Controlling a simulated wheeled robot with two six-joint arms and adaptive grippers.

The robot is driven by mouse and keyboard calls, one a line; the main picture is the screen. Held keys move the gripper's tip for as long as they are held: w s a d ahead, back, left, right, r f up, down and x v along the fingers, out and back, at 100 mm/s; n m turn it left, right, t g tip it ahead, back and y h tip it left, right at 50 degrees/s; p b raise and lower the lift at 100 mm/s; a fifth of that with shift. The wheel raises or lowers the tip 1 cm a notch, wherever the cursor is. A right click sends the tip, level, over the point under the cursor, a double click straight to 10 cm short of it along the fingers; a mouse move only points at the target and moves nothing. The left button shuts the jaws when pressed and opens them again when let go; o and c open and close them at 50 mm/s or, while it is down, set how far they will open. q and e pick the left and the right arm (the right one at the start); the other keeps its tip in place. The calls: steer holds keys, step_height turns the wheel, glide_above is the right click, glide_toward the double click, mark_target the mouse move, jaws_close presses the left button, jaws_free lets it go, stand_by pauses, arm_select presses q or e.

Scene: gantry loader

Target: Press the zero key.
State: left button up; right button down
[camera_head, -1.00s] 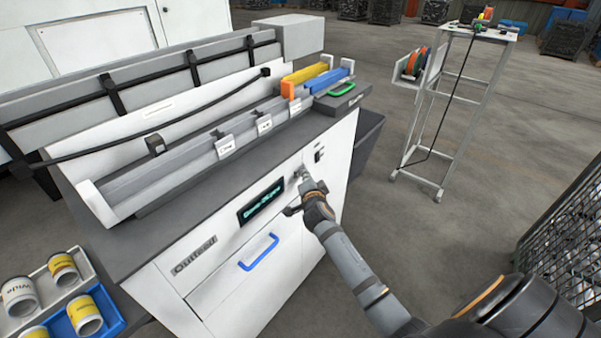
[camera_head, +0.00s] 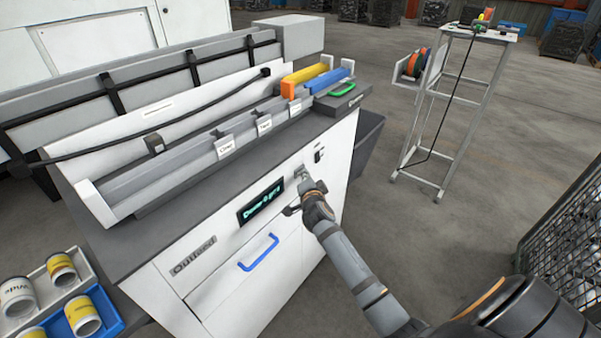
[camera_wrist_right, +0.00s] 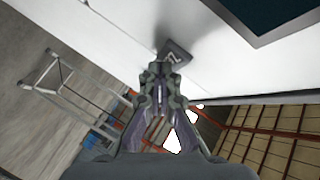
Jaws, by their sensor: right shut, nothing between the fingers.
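The zero key is a small grey key (camera_wrist_right: 177,53) with a Z-like mark on the white front panel, in the right wrist view. In the head view it is mostly hidden behind my right gripper (camera_head: 306,183). My right gripper is shut and empty, its tips (camera_wrist_right: 163,72) at the key's lower edge in the wrist view. I cannot tell whether they touch it. The dark display (camera_head: 261,201) left of the key shows small green text that seems to include a 0. My left gripper is not in view.
A blue handle (camera_head: 258,252) sits on the panel below the display. A small dark switch (camera_head: 319,154) is above right of the gripper. Cans in trays (camera_head: 110,318) stand at lower left. A wire cage (camera_head: 566,235) is at right; floor between is open.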

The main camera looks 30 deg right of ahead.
steer(key=shift+s+d, duration=0.25)
steer(key=shift+s, duration=0.3)
steer(key=s, duration=0.1)
steer(key=s+d, duration=0.1)
steer(key=s, duration=0.1)
steer(key=s+d, duration=0.1)
steer(key=shift+s, duration=0.3)
steer(key=shift+f, duration=0.1)
stand_by(0.6)
